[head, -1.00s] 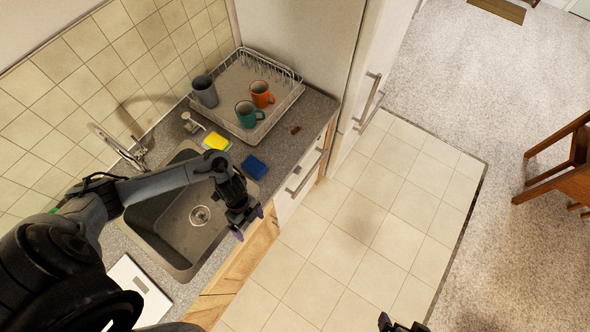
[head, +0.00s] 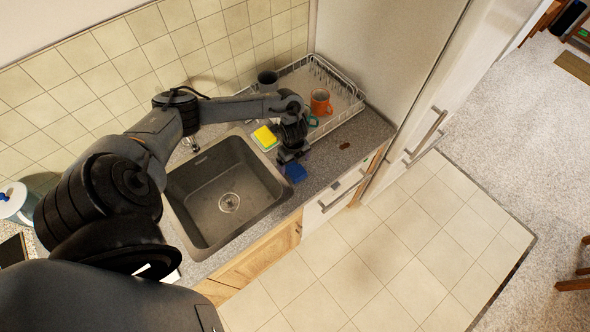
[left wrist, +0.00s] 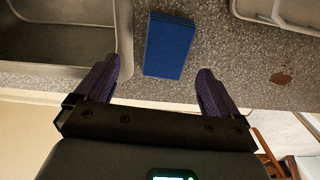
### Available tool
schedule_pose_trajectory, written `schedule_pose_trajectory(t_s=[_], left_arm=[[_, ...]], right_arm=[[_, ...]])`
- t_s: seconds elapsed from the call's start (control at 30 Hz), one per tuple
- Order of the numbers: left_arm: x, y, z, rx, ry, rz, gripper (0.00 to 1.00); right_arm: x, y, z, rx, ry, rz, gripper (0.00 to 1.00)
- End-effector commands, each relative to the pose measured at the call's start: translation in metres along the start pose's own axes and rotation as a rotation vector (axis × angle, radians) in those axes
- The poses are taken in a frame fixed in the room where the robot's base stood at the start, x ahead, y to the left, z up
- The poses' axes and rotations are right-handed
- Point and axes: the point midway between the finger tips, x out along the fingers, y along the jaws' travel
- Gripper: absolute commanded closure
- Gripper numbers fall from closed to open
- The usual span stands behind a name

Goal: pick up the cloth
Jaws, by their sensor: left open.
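The blue folded cloth (head: 297,173) lies on the grey speckled counter, right of the sink, near the counter's front edge. In the left wrist view the cloth (left wrist: 169,45) lies ahead of the fingers, its near end between the lines of the two fingertips. My left gripper (head: 290,156) is open and empty, close above the cloth and partly in front of it in the head view. It also shows in the left wrist view (left wrist: 155,75), with its fingers spread wider than the cloth. My right gripper is not in view.
The sink (head: 185,205) is left of the cloth. A yellow sponge (head: 264,136) lies behind it. A small brown item (head: 344,146) lies on the counter.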

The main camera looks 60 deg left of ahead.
Motion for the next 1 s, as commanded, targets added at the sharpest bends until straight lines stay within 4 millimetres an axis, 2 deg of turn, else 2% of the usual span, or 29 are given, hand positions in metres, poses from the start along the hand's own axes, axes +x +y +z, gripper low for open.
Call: schedule_pose_trajectory(t_s=[0.17,0.53,0.87,1.0], left_arm=[[0.008,-0.001,-0.001,0.0,0.002,0.001,0.04],[0.049,-0.008,-0.001,-0.001,0.001,0.0,0.04],[0.054,-0.007,0.0,0.001,0.0,-0.001,0.04],[0.054,-0.007,0.0,0.001,0.0,0.0,0.24]], right_arm=[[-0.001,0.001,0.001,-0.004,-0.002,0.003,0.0],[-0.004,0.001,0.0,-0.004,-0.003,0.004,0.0],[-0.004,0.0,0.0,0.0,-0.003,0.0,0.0],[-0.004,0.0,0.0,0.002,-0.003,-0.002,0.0]])
